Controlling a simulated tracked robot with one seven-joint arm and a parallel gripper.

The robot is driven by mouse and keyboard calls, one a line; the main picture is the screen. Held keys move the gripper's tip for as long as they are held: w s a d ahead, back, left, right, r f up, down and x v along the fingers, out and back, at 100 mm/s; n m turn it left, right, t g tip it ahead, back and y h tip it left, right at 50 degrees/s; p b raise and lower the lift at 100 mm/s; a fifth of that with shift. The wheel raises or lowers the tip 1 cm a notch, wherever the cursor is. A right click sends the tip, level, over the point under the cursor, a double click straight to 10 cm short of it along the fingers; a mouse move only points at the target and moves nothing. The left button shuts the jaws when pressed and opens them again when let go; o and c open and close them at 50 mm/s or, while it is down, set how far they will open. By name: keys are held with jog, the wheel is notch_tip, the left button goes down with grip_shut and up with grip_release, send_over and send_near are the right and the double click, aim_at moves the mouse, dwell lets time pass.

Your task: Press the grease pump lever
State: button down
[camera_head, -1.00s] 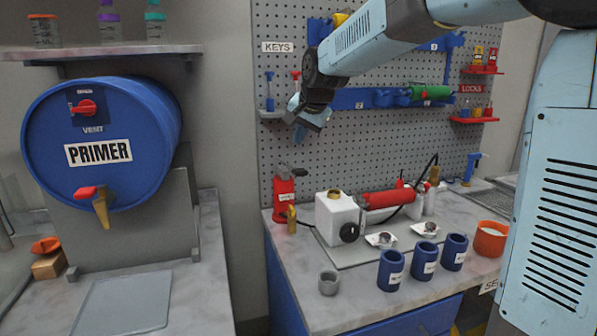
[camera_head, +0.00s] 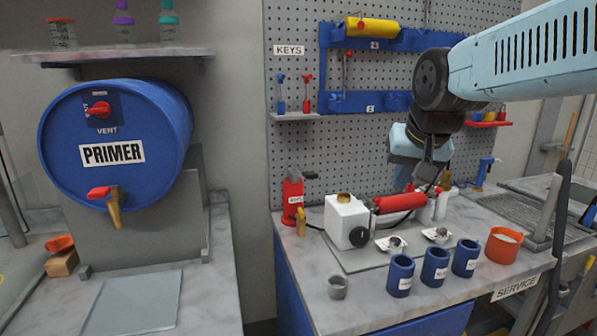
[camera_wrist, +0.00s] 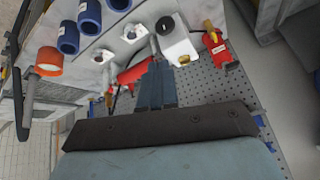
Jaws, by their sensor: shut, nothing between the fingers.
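A red unit with a small label and a brass spout (camera_head: 293,195) stands at the left of the bench. It also shows in the wrist view (camera_wrist: 216,42). A red cylinder (camera_head: 400,202) lies behind the white container, with a thin black hose near it. Which of these is the grease pump, and which part is its lever, I cannot tell. My gripper (camera_head: 404,185) points down above the bench, near the red cylinder in the picture. Its fingers are together in the wrist view (camera_wrist: 157,68), overlapping part of the red cylinder (camera_wrist: 132,75). Contact is not visible.
A pegboard (camera_head: 350,140) stands behind. A PRIMER drum (camera_head: 115,155) is left.

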jog(key=s+d+f, duration=0.2)
jog(key=s, duration=0.3)
jog(key=s+d+f+n, duration=0.1)
jog(key=s+d+f, duration=0.1)
jog(key=s, duration=0.4)
jog(key=shift+f+g+h, duration=0.3)
jog(key=shift+f, duration=0.2)
jog(key=shift+w+d, duration=0.1)
